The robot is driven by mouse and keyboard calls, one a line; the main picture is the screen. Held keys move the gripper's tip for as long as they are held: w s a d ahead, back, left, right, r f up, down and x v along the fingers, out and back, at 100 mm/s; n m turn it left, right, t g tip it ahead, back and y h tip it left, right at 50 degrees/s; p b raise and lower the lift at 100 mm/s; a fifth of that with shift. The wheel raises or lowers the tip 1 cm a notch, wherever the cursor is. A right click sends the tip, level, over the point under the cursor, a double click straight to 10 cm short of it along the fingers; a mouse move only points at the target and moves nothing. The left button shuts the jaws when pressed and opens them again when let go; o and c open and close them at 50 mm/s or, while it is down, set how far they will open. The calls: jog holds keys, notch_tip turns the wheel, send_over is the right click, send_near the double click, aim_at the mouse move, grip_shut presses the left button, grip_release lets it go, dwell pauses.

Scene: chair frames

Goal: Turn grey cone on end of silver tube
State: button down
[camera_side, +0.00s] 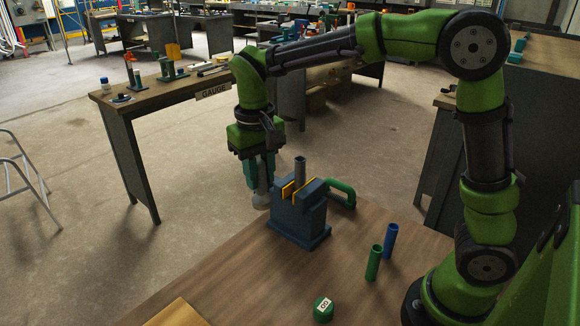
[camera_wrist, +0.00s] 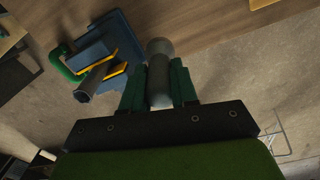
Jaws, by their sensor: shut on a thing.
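The silver tube (camera_side: 300,170) stands upright in a blue vise (camera_side: 295,218) with yellow jaw faces and a green handle. In the wrist view the tube (camera_wrist: 92,82) shows left of my gripper, its open end facing the camera. My gripper (camera_side: 262,182) points down to the left of the vise. It is shut on the grey cone (camera_wrist: 159,72), which sits between the two teal fingers (camera_wrist: 159,88). In the side view the cone's wide, rounded lower part (camera_side: 261,201) shows below the fingertips. The cone is apart from the tube.
The vise stands on a wooden table (camera_side: 240,275). A green tube (camera_side: 374,263), a blue tube (camera_side: 390,241) and a green labelled cap (camera_side: 323,308) are right of and in front of it. A yellowish board (camera_side: 178,313) lies at the front edge. A gauge bench (camera_side: 170,85) stands behind.

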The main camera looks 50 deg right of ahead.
jog(key=d+r+m, duration=0.6)
jog(key=d+r, duration=0.5)
jog(key=d, duration=0.1)
jog(key=shift+s+f, duration=0.2)
jog(key=shift+f, duration=1)
jog(key=shift+s+f, duration=0.15)
jog(key=shift+f, duration=1)
jog(key=shift+f, duration=0.4)
jog(key=n, duration=0.3)
jog(key=shift+n, duration=0.4)
